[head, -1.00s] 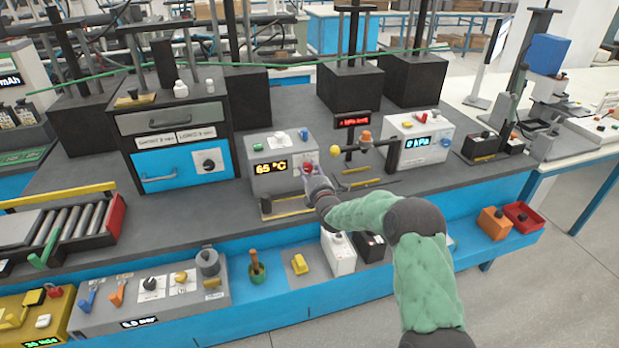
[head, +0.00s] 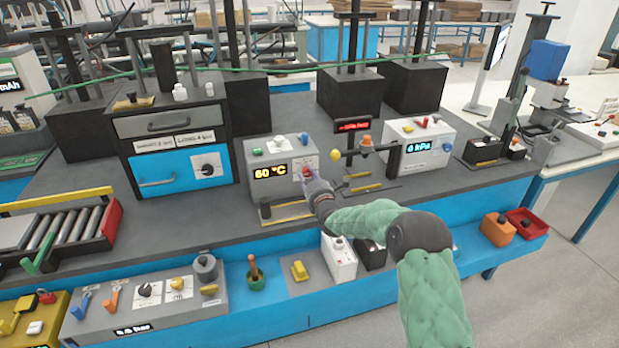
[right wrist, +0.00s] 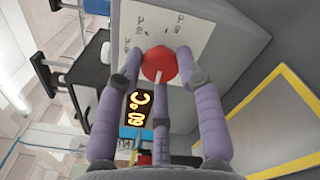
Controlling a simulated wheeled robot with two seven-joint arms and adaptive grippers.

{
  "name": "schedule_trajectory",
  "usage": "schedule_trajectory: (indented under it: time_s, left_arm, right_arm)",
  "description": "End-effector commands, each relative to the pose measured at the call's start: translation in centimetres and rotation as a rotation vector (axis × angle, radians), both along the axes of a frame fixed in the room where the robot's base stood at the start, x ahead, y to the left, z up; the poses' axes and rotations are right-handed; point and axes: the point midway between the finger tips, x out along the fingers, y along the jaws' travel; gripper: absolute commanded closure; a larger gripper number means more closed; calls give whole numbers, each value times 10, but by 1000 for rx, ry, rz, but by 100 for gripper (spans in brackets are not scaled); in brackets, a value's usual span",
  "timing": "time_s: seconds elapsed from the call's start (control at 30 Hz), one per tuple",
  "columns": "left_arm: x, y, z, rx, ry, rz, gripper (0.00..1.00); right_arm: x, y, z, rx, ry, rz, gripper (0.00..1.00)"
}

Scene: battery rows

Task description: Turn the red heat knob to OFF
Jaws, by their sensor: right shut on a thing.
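The red heat knob (right wrist: 158,63) is on the front panel of a grey heater box (head: 256,190); it also shows, partly covered, in the head view (head: 307,171). A white pointer line is on the knob. Small marks on the white plate around it are too small to read. The lit display (head: 270,171) reads 60 °C. My right gripper (right wrist: 157,58) is shut on the red knob, its purple fingers around the knob's sides. In the head view the right gripper (head: 310,179) meets the box's front from the lower right. My left gripper is not in view.
A blue-and-grey drawer cabinet (head: 174,125) stands left of the heater. A white kPa box (head: 420,146) and a small stand with an orange part (head: 367,145) are to the right. A yellow-edged tray (head: 285,212) lies in front of the heater.

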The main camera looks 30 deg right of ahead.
Motion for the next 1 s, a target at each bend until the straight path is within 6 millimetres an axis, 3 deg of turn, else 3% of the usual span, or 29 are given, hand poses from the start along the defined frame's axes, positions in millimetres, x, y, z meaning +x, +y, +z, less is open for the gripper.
schedule_trajectory:
  time_s: [0.23, 0.27, 0.3, 0.33, 0.73, 1.0]
  left_arm:
    - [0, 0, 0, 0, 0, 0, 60]
    - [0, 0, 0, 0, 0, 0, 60]
    - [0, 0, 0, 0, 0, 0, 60]
    - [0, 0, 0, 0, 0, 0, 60]
    - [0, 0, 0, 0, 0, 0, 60]
    - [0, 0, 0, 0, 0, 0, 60]
  right_arm:
    - [-1, -3, 0, 1, 0, -5, 96]
    - [-1, -3, 0, 1, 0, -5, 55]
    - [-1, -3, 0, 1, 0, -4, 44]
    - [-1, -2, 0, 1, 0, -4, 41]
    - [-3, 0, 1, 1, -2, -1, 41]
    - [-33, 7, 1, 1, -1, -2, 41]
